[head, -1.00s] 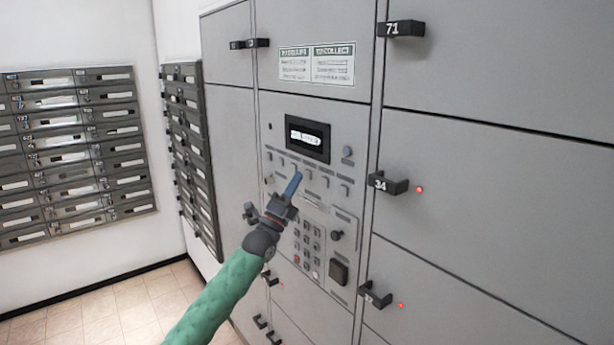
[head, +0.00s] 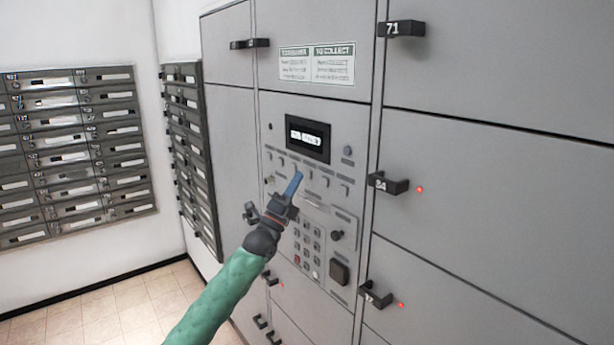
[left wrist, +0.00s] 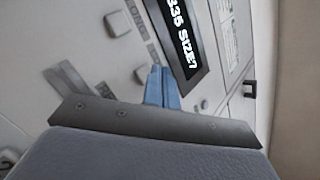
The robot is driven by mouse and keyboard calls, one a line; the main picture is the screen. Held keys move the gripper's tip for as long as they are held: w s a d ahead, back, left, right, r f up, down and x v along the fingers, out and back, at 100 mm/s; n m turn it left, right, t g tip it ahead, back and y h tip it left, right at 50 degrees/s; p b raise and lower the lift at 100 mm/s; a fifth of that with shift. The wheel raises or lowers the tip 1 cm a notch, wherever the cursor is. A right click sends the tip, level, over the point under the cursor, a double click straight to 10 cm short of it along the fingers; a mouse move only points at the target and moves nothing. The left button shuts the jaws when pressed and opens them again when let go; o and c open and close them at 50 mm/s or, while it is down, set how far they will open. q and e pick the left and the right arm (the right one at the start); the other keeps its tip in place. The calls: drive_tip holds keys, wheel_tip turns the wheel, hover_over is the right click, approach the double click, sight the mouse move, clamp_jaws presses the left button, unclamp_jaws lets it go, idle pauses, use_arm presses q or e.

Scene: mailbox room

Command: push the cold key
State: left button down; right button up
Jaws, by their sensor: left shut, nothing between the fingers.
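A row of small grey keys (head: 326,181) sits below the lit display (head: 307,137) on the locker's control panel. Their labels are too small to read in the head view, so I cannot tell which is the cold key. My left gripper (head: 294,182) is shut and empty, its blue fingertips at the middle of the key row and covering part of it. The left wrist view shows the fingertips (left wrist: 161,86) close to the panel, between a key (left wrist: 141,75) and the display (left wrist: 182,38). I cannot tell whether they touch. My right gripper is out of view.
A number keypad (head: 308,245) lies below the key row, with a dark square part (head: 339,272) to its lower right. Black locker handles (head: 388,183) stick out around the panel. Grey mailboxes (head: 70,150) hang on the left wall. The tiled floor at lower left is clear.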

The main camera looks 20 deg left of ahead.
use_arm(q)
drive_tip(key=shift+w+d, duration=0.3)
drive_tip(key=shift+w, duration=0.05)
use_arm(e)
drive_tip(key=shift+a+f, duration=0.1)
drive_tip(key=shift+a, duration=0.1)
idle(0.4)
